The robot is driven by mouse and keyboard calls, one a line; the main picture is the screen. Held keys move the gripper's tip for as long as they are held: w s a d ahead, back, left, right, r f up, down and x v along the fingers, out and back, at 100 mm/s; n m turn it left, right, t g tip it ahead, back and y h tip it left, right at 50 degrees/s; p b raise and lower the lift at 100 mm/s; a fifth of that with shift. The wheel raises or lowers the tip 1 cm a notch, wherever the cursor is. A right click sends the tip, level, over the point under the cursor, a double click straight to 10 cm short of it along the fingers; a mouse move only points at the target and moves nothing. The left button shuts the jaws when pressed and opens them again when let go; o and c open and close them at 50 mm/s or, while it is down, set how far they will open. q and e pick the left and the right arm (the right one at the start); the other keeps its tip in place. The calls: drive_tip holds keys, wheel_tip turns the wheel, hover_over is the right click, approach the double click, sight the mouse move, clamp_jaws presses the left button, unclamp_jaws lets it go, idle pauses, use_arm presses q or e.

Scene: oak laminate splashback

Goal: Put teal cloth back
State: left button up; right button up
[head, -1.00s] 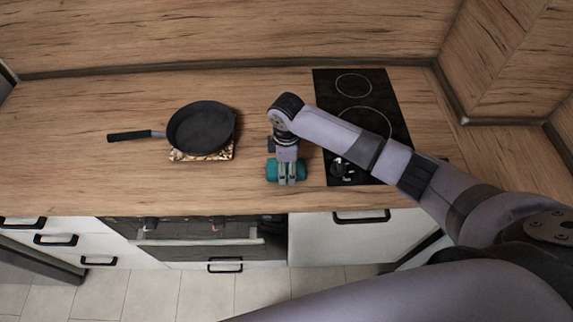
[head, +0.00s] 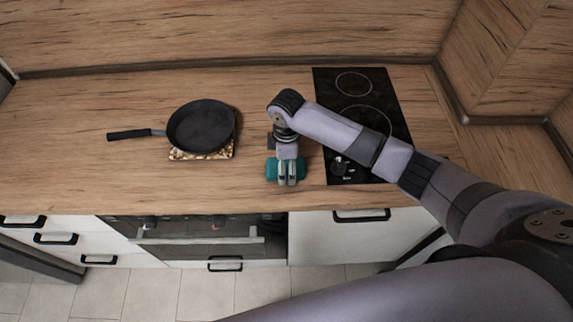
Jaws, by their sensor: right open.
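The teal cloth (head: 272,169) lies on the wooden counter near its front edge, left of the hob. My right gripper (head: 287,181) is over the middle of the cloth and hides that part. Teal shows on both sides of it. The gripper is open; I cannot tell whether its fingers touch the cloth. My left gripper is not in the head view.
A black frying pan (head: 200,126) sits on a patterned trivet (head: 215,155), its handle pointing left. A black hob (head: 352,86) lies right of the cloth, partly under my right arm. The counter (head: 70,170) is clear at the left. An oven (head: 200,238) and drawers are below.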

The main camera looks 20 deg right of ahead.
sight(287, 165)
wheel_tip(287, 165, up, 12)
drive_tip(key=b, duration=0.2)
drive_tip(key=shift+f, duration=0.25)
drive_tip(key=shift+f, duration=0.1)
